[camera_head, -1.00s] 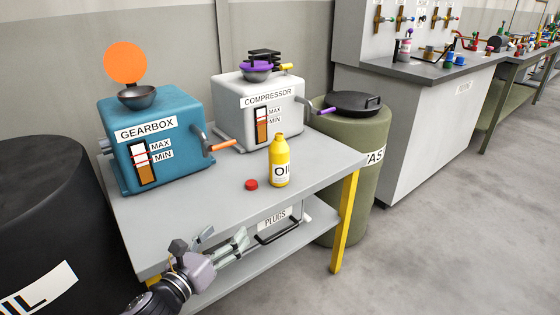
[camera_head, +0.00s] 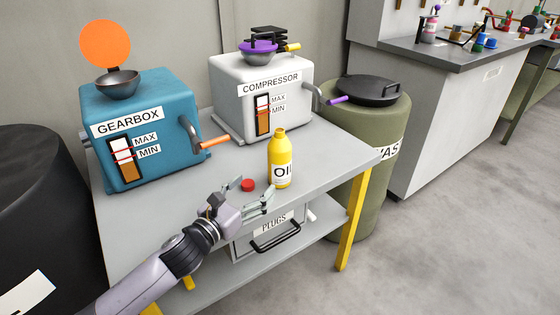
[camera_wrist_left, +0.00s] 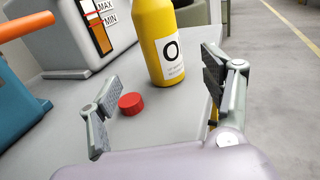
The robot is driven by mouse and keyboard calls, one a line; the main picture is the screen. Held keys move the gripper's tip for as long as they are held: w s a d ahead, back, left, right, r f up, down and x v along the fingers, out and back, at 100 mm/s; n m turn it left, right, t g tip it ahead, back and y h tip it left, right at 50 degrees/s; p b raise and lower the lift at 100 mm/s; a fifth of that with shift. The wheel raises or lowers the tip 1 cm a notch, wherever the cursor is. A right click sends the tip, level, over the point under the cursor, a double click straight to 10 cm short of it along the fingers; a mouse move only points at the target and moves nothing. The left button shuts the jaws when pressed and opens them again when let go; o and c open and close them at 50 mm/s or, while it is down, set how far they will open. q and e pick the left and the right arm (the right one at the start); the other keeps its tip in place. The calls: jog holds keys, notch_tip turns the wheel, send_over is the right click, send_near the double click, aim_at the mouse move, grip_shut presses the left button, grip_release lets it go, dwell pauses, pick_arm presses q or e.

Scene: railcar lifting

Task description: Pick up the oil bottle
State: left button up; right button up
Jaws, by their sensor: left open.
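The yellow oil bottle (camera_head: 280,160) with a white label stands upright and uncapped on the grey table (camera_head: 330,150), near its front edge. A red cap (camera_head: 247,185) lies on the table to the left of the bottle. My left gripper (camera_head: 258,195) is open and empty at the table's front edge, just short of the bottle. In the left wrist view the bottle (camera_wrist_left: 162,45) stands ahead, beyond the fingertips and nearer the right finger. The cap (camera_wrist_left: 131,103) lies near the left finger. My right gripper is not in view.
The blue gearbox (camera_head: 145,130) and white compressor (camera_head: 262,92) stand at the table's back. The gearbox's orange-handled lever (camera_head: 214,142) sticks out left of the bottle. A plugs drawer (camera_head: 272,235) sits below. A green waste drum (camera_head: 378,185) stands to the right.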

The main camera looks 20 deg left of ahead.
aim_at(273, 169)
pick_arm(q)
jog(key=x, duration=0.7)
jog(key=shift+w+f+b, duration=0.15)
jog(key=shift+w+b, duration=0.15)
jog(key=shift+w, duration=0.05)
jog(key=x, duration=0.5)
jog(key=shift+f+b, duration=0.2)
jog(key=shift+b, duration=0.2)
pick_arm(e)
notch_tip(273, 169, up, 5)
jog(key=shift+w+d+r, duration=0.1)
pick_arm(q)
jog(key=shift+c, duration=0.3)
jog(key=c, duration=1.5)
